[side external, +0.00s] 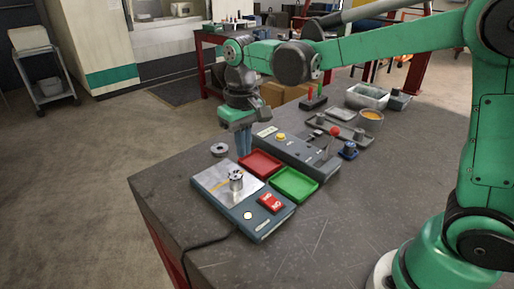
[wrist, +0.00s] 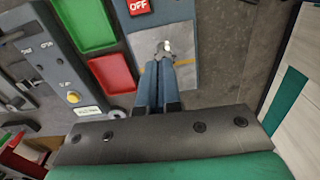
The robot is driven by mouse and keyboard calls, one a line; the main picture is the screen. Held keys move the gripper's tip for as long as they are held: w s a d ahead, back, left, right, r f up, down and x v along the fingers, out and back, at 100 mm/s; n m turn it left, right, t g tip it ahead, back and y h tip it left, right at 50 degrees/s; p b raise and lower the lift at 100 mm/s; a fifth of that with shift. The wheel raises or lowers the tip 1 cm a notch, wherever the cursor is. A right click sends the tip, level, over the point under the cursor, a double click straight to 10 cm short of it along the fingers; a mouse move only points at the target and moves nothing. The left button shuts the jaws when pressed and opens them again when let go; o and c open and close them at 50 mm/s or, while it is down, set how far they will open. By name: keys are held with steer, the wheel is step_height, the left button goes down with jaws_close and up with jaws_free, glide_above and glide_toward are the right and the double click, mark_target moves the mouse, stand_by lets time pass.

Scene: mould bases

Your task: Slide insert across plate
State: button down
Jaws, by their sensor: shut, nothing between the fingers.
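A small metal cylindrical insert (side external: 237,180) stands on the bright metal plate (side external: 211,179) of a blue-grey device at the table's near-left part. In the wrist view the insert (wrist: 164,47) shows just past the fingertips, partly hidden by them, on the plate (wrist: 184,38). A yellow line crosses the plate. My gripper (side external: 244,153) points down, shut and empty, beyond the plate's far edge and above table level. In the wrist view the blue fingers of my gripper (wrist: 159,64) lie together. Contact with the insert cannot be told from that view.
A red tray (side external: 261,163) and a green tray (side external: 294,184) lie beside the plate. A red OFF switch (side external: 270,202) is on the device. A grey control box (side external: 297,150) with a red-knobbed lever stands behind. A metal ring (side external: 219,149) lies near the table's left edge.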

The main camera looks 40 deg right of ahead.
mark_target(226, 180)
step_height(226, 180, down, 10)
stand_by(0.6)
steer(key=w, duration=0.6)
steer(key=shift+w, duration=0.2)
step_height(226, 180, up, 10)
steer(key=f, duration=0.1)
steer(key=s+d+r+t, duration=0.1)
steer(key=s+t, duration=0.2)
steer(key=s, duration=0.4)
steer(key=s+d+t, duration=0.2)
steer(key=s+t, duration=0.2)
steer(key=s, duration=0.4)
steer(key=shift+s+d+r, duration=0.15)
steer(key=shift+d+r, duration=0.1)
steer(key=shift+r, duration=0.15)
